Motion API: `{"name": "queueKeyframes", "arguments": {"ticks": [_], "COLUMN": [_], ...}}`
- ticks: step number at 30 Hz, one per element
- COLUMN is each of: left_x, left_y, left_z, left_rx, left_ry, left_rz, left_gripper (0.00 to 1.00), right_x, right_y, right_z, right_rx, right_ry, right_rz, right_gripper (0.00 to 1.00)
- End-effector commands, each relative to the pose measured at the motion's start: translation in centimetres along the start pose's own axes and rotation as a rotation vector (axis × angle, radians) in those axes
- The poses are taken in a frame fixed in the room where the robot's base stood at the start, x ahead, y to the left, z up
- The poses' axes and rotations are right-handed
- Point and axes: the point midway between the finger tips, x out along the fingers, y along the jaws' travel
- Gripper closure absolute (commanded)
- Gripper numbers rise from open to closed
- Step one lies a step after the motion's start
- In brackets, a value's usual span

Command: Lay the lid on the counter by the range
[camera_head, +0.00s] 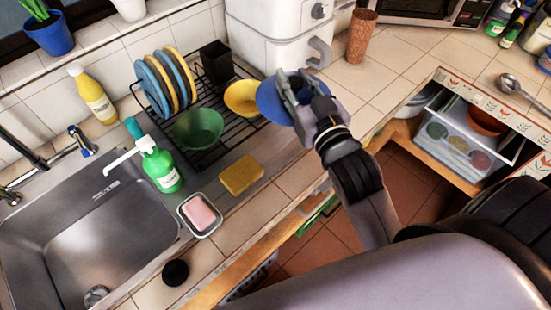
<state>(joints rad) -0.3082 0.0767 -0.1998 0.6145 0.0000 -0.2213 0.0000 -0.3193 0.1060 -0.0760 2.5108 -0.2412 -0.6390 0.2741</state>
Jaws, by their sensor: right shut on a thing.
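My right gripper (298,88) reaches in from the lower right, over the counter beside the dish rack's right end. It is shut on a blue round, dish-shaped piece (270,104). The fingers cover part of this piece, and I cannot tell whether it is the lid or a bowl. No other clear lid shows; a small black round disc (175,272) lies at the counter's front edge near the sink. The tiled counter (372,84) runs to the right of my gripper. I cannot make out the range. My left gripper is out of view.
The dish rack (222,128) holds plates, a green bowl (198,129) and a yellow bowl (241,97). A white appliance (268,42) and a cork-coloured cup (361,37) stand behind. A ladle (520,92) lies at the right.

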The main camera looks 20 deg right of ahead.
Motion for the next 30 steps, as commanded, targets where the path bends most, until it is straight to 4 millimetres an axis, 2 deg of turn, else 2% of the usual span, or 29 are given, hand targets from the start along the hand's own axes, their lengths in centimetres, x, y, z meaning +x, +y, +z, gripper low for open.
{"name": "queueKeyframes", "arguments": {"ticks": [1, 3, 6, 15, 18, 23, 30], "left_x": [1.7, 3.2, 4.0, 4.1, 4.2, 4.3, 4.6], "left_y": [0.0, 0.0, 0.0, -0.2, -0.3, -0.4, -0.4], "left_z": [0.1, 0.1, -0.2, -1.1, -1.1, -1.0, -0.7], "left_rx": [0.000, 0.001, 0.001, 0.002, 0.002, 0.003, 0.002], "left_ry": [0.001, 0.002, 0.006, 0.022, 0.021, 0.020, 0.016], "left_rz": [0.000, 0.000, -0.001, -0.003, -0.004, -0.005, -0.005], "left_gripper": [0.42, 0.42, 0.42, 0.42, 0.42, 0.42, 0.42], "right_x": [0.0, 0.0, -0.1, 0.0, 0.0, 0.0, 0.0], "right_y": [0.0, 0.0, 0.0, 0.0, 0.0, 0.0, 0.0], "right_z": [1.7, 3.2, 5.9, 12.8, 14.1, 15.2, 18.7], "right_rx": [0.000, 0.000, 0.000, 0.001, 0.000, 0.000, 0.001], "right_ry": [0.000, 0.000, -0.006, -0.004, -0.001, 0.001, -0.001], "right_rz": [0.000, 0.000, 0.000, 0.001, 0.000, 0.000, 0.001], "right_gripper": [1.00, 1.00, 1.00, 1.00, 1.00, 1.00, 1.00]}}
